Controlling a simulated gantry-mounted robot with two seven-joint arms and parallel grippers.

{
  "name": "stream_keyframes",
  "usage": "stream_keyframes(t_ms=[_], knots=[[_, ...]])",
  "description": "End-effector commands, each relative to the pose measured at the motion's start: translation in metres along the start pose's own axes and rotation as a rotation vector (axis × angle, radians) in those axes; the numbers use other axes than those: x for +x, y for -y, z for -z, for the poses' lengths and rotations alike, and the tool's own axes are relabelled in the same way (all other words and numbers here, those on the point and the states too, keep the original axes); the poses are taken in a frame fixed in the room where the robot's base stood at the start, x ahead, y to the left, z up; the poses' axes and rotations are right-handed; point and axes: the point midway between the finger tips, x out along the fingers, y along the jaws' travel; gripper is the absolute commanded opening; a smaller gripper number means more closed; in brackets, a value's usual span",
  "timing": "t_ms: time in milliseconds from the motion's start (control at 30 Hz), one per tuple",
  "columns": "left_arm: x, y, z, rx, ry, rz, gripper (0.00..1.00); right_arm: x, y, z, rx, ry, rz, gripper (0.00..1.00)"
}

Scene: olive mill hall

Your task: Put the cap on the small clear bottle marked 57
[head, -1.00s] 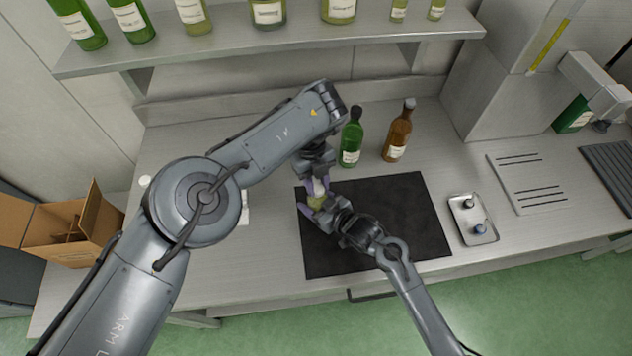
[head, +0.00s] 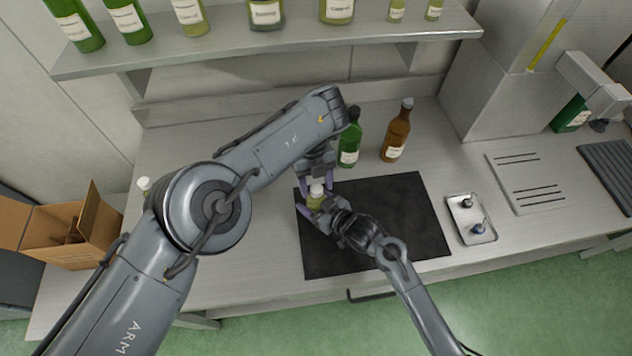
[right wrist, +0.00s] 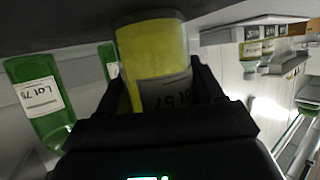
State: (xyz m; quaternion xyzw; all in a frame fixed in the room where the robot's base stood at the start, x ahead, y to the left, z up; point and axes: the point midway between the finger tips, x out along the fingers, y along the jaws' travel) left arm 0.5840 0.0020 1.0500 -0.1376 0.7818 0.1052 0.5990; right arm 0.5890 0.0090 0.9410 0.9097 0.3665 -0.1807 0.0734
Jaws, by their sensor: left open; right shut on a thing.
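The small clear bottle marked 57 (head: 314,201) holds yellow-green liquid and stands over the left part of the dark mat. Its label "Lot 57" (right wrist: 166,93) shows upside down in the right wrist view. My right gripper (head: 316,207) is shut on the bottle's body. A white cap (head: 317,190) sits at the top of the bottle; I cannot tell whether it is fully seated. My left gripper (head: 318,183) is open just above and behind the cap, its purple fingers apart on either side of it. The bottle's neck is hard to see.
The dark mat (head: 385,225) is otherwise bare. A green bottle (head: 349,145) and a brown bottle (head: 397,135) stand behind it. A metal tray (head: 485,238) with two small stoppers lies right. A cardboard box (head: 50,250) is at the left, and a bottle shelf (head: 225,48) above.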

Motion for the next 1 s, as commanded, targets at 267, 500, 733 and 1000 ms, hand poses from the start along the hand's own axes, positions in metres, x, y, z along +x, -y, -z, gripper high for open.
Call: stream_keyframes(t_ms=[267, 500, 733, 1000], knots=[[-0.028, 0.000, 0.007, -0.001, 0.002, 0.000, 0.59, 0.000, 0.000, 0.000, 0.000, 0.001, 0.000, 0.00], [-0.043, 0.000, 0.011, -0.001, 0.000, 0.001, 0.59, 0.000, 0.000, 0.000, 0.000, 0.000, 0.000, 0.00], [-0.043, 0.000, 0.011, -0.001, 0.000, 0.000, 0.59, 0.000, 0.000, 0.000, 0.000, 0.000, 0.000, 0.00], [-0.043, 0.000, 0.011, -0.069, 0.004, -0.001, 0.56, 0.000, 0.000, 0.000, 0.000, 0.001, 0.000, 0.00]])
